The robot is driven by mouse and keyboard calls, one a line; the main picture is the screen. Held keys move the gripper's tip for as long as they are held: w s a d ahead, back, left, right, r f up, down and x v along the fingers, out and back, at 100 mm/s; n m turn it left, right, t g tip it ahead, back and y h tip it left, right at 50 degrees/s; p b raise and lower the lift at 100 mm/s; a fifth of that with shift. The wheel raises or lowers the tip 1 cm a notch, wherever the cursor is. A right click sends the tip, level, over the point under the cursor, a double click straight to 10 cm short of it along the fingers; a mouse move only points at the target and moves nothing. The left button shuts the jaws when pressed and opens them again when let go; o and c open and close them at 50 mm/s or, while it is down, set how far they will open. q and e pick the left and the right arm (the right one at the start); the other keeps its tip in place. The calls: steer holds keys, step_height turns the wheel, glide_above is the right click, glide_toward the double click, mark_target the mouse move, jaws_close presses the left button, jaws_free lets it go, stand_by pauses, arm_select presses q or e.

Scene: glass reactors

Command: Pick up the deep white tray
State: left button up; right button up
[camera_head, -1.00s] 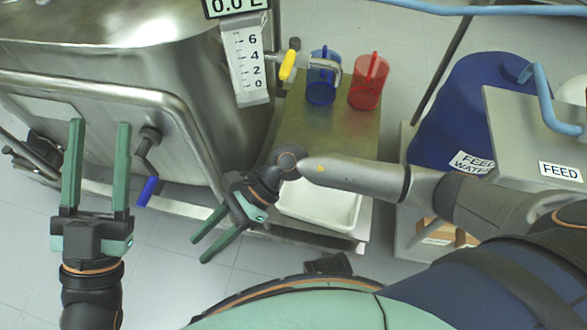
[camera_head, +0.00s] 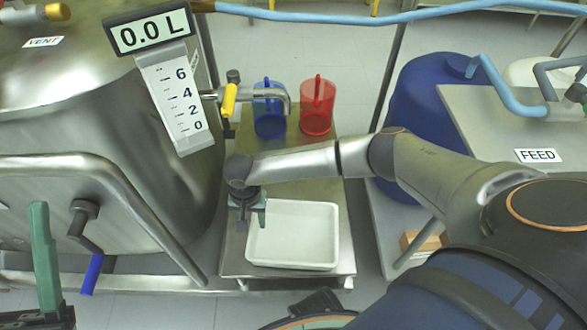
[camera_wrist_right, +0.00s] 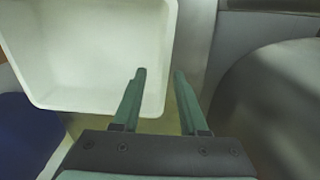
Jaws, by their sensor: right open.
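The deep white tray (camera_head: 292,246) sits on the metal shelf beside the steel vessel. It is empty. In the head view my right gripper (camera_head: 251,219) points down at the tray's left side, its tips partly hidden. In the right wrist view the tray (camera_wrist_right: 85,50) fills the upper left. There my right gripper (camera_wrist_right: 160,73) is open and empty. One finger overlaps the tray and the other lies just beyond its rim. I cannot tell their height over the rim. My left gripper (camera_head: 43,258) shows one finger at the lower left, with a clear gap beside it.
A blue jug (camera_head: 269,118) and a red jug (camera_head: 317,108) stand behind the tray. The steel vessel (camera_head: 110,120) with its tap (camera_head: 228,100) rises close on the left. The blue drum (camera_head: 415,110) and the feed table (camera_head: 500,125) are at the right.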

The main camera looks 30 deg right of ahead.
mark_target(256, 237)
steer(key=f+b, duration=0.1)
steer(key=f, duration=0.1)
steer(key=f+b, duration=0.2)
steer(key=f, duration=0.1)
steer(key=shift+a+f, duration=0.2)
steer(key=shift+f, duration=0.05)
steer(key=shift+r, duration=0.1)
jaws_close()
stand_by(1.1)
